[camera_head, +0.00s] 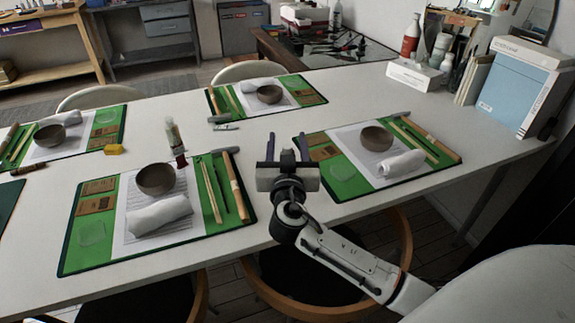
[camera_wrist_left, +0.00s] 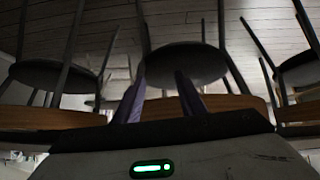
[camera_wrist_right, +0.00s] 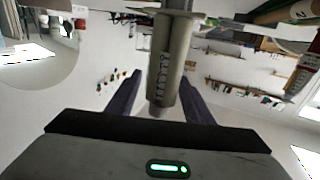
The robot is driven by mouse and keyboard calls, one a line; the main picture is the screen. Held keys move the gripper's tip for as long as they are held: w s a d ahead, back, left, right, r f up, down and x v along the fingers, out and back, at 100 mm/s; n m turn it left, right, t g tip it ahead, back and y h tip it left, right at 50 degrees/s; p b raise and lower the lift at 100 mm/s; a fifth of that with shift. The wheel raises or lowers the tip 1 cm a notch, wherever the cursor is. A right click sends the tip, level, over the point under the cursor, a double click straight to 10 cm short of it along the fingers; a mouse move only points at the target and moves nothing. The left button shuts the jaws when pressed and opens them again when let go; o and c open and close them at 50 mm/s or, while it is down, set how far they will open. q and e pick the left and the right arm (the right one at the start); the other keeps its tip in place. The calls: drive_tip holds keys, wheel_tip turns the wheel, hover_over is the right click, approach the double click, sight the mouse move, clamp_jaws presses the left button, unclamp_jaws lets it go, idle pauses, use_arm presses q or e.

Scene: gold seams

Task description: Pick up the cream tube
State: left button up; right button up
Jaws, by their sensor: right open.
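A pale grey-beige tube (camera_wrist_right: 170,60) with dark lettering stands between the fingers of my right gripper (camera_wrist_right: 160,80) in the right wrist view, which is upside down. I take it for the cream tube. The fingers are apart and do not clearly touch it. In the head view my right gripper (camera_head: 287,146) is open above the table, between two place settings, and hides most of what is between its fingers. My left gripper (camera_wrist_left: 156,85) shows only in its wrist view, open and empty, facing chairs below table height.
The white table (camera_head: 270,215) carries several green mats with bowls and rolled cloths. A small labelled tube (camera_head: 172,133) stands behind the front left bowl (camera_head: 155,179). A blue box (camera_head: 515,90) and bottles stand at the back right. Chairs crowd the front edge.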

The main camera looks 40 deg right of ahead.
drive_tip(key=shift+c, duration=0.5)
drive_tip(key=c, duration=1)
